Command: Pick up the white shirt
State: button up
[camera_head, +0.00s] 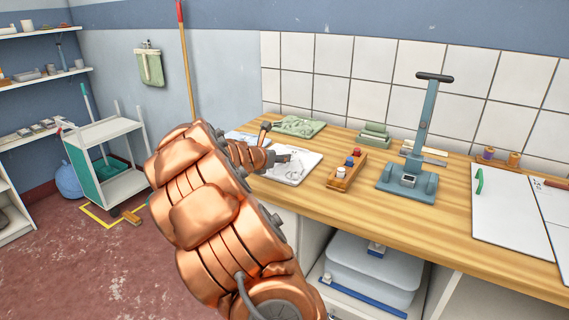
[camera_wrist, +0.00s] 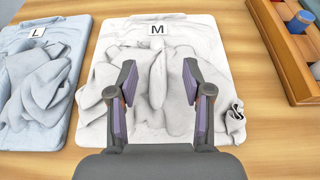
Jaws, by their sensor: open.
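The white shirt (camera_wrist: 155,50) lies loosely folded on the wooden counter, with a label "M" near its top. In the head view the white shirt (camera_head: 296,168) shows partly behind my arm. My gripper (camera_wrist: 158,80) is open above the shirt, its two fingers apart over the middle of the cloth. No cloth is visibly pinched, and I cannot tell whether the fingertips touch it. In the head view my gripper (camera_head: 284,158) is small and partly hidden by my own wrist.
A light blue shirt (camera_wrist: 35,85) labelled "L" lies close on the left. A wooden box (camera_wrist: 290,45) with spools is on the right. A green folded cloth (camera_head: 298,126) lies behind, and a blue-grey press stand (camera_head: 408,180) stands farther right on the counter (camera_head: 450,220).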

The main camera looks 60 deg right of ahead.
jog(key=shift+x, duration=2.2)
jog(key=shift+w+f, duration=0.1)
jog(key=shift+w, duration=0.05)
jog(key=shift+c, duration=0.3)
grip_shut()
